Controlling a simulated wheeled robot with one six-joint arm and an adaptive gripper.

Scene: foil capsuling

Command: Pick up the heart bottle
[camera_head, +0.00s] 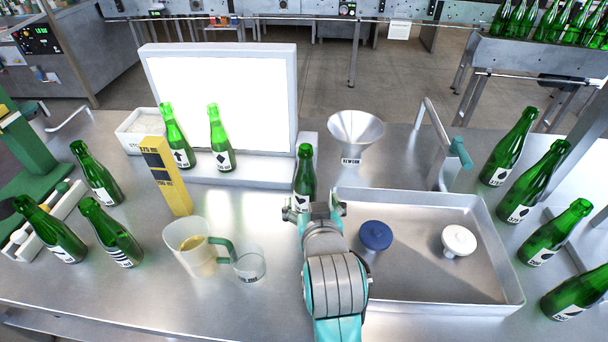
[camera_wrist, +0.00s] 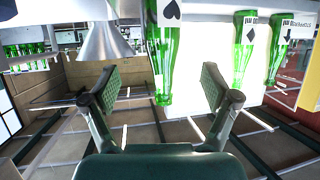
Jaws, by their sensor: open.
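The heart bottle (camera_head: 305,172) is green and stands upright on the bench just beyond my gripper (camera_head: 314,210). In the wrist view, which is upside down, this bottle (camera_wrist: 164,60) shows a black symbol that reads as a heart when turned upright. My gripper (camera_wrist: 160,88) is open, with one finger on each side of the bottle's line. The bottle appears a little ahead of the fingers, and I see no contact. Its lower part is partly hidden by my gripper in the head view.
A diamond bottle (camera_head: 221,138) and an arrow bottle (camera_head: 176,136) stand left by the lit panel (camera_head: 222,100). A funnel (camera_head: 355,133) stands behind right. A metal tray (camera_head: 440,200) lies close right. A jug (camera_head: 190,248) and beaker (camera_head: 249,265) stand left; more bottles line both sides.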

